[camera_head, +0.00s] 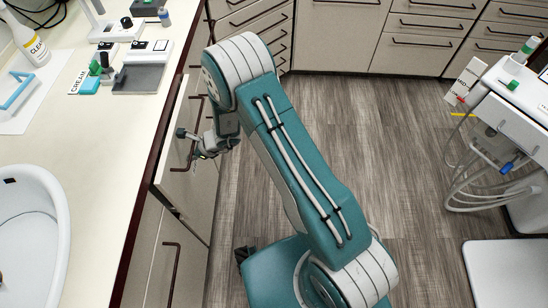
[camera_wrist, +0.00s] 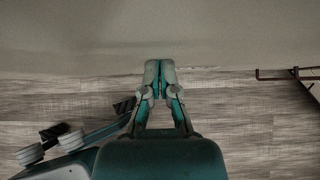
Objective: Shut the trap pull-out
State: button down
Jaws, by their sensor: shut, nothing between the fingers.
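The pull-out (camera_head: 198,189) has a pale front panel under the left counter in the head view. It appears to stand out from the cabinet line, but how far is hard to tell. A dark bar handle (camera_head: 190,156) is on its front. My gripper (camera_head: 198,155) is shut and empty close to this handle. Contact cannot be told. In the wrist view the two fingertips (camera_wrist: 160,65) are together and point at a plain pale surface, likely the panel. A dark handle (camera_wrist: 286,74) shows at the right there, apart from the fingers.
Closed drawers (camera_head: 425,25) line the back. A cart (camera_head: 520,95) with hanging hoses stands at the right. The wood floor (camera_head: 375,130) between is clear.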

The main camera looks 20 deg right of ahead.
aim_at(185, 154)
jog(key=a, duration=0.1)
jog(key=w+a, duration=0.1)
jog(key=shift+a, duration=0.3)
jog(key=shift+a+r, duration=0.1)
jog(key=shift+w+a, duration=0.1)
